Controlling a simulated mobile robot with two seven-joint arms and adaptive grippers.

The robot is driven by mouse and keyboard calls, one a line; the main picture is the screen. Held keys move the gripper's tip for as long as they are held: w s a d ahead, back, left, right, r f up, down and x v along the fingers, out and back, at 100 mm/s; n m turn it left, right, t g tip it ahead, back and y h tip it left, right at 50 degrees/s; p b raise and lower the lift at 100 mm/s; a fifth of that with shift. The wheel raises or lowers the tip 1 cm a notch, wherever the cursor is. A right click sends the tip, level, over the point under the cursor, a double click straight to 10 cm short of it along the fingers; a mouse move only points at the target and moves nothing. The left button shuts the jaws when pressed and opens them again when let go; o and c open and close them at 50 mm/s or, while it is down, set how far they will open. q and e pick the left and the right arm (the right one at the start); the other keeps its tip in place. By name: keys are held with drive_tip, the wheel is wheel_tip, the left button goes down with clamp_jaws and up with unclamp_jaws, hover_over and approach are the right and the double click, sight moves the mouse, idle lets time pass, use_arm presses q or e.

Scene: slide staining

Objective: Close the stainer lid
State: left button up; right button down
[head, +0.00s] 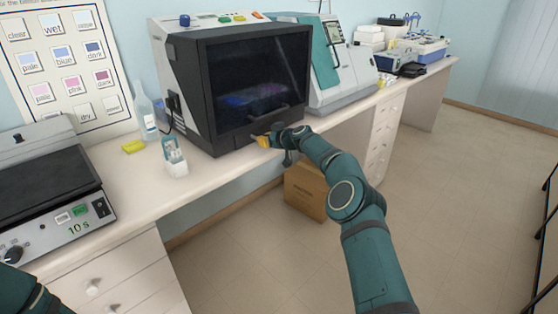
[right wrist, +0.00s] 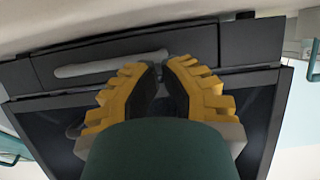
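The stainer (head: 187,75) is a white and dark-grey box on the counter. Its lid (head: 256,73) is a dark window in a black frame and covers the front; it looks down, though I cannot tell whether it is fully seated. In the right wrist view the lid (right wrist: 50,118) fills the area behind my fingers, beside a dark strip with a grey bar handle (right wrist: 110,64). My right gripper (head: 262,141) is at the stainer's lower front edge. In the right wrist view its yellow fingers (right wrist: 162,72) converge with tips nearly together and nothing visible between them. My left gripper is out of view.
A slide holder (head: 175,158), a yellow block (head: 133,147) and a bottle (head: 147,115) stand left of the stainer. A teal and white machine (head: 335,70) stands close on its right. A cardboard box (head: 306,191) is on the floor below.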

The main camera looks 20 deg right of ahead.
drive_tip(key=s+f, duration=0.2)
drive_tip(key=s+d+f, duration=0.2)
drive_tip(key=s+f, duration=0.1)
drive_tip(key=shift+s+d+f, duration=0.1)
drive_tip(key=shift+s+f, duration=0.2)
drive_tip(key=shift+s, duration=0.05)
drive_tip(key=s+a+f+m+g, duration=0.1)
drive_tip(key=s+a+f+g, duration=0.2)
drive_tip(key=s+a+f, duration=0.65)
drive_tip(key=s+a+f+m+g, duration=0.1)
drive_tip(key=s+a+f+g, duration=0.2)
drive_tip(key=s+a+f, duration=0.55)
drive_tip(key=s+a+f+m+g, duration=0.1)
drive_tip(key=s+a+m+g, duration=0.1)
drive_tip(key=s, duration=1.3)
drive_tip(key=s+a+f+m+g+h, duration=0.1)
drive_tip(key=s+m+g, duration=0.1)
drive_tip(key=s, duration=1.3)
drive_tip(key=shift+a+f+g+h, duration=0.3)
drive_tip(key=shift+a+f+g, duration=0.05)
drive_tip(key=shift+a+g, duration=0.05)
